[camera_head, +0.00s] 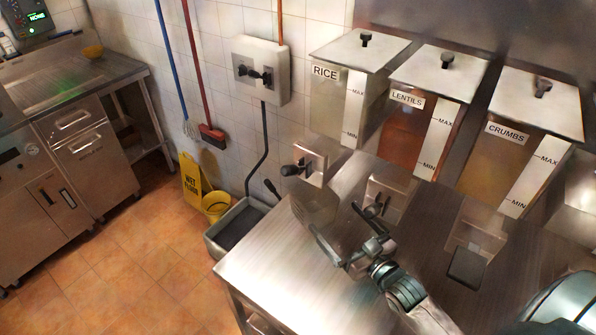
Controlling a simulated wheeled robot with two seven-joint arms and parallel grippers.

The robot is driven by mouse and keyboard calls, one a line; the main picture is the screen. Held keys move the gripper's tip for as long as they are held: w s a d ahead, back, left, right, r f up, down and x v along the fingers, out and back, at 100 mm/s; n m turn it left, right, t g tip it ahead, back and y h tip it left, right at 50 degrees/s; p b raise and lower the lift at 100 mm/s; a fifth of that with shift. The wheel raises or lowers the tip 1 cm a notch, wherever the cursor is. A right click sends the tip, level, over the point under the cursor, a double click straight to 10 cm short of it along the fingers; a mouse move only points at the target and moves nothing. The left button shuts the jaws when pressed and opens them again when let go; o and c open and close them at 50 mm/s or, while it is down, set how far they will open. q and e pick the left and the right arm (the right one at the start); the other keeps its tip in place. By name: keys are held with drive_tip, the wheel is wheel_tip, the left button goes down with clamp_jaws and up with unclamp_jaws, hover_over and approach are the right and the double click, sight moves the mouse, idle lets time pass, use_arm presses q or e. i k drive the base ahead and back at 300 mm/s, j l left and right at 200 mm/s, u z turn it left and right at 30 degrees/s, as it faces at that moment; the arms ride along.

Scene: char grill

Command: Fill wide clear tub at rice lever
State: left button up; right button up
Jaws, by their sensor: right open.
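The bin labelled RICE (332,105) is the leftmost of the dispensers above the steel counter. Its black lever knob (290,170) sticks out to the left of the metal spout block (318,165). A greyish rounded shape (315,207) sits under the spout; I cannot tell whether it is the wide clear tub. My right gripper (335,217) is open over the counter, its fingers pointing up and left, just in front of that shape and below the rice spout. My left gripper is out of view.
Bins labelled LENTILS (405,130) and CRUMBS (490,165) stand to the right of the rice. The steel counter (285,265) is clear at its front left. A grey basin (235,228), yellow bucket (215,205) and wet-floor sign (191,180) stand beyond its left edge.

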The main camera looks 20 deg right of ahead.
sight(292, 169)
drive_tip(key=k+j, duration=1.2)
drive_tip(key=k, duration=0.05)
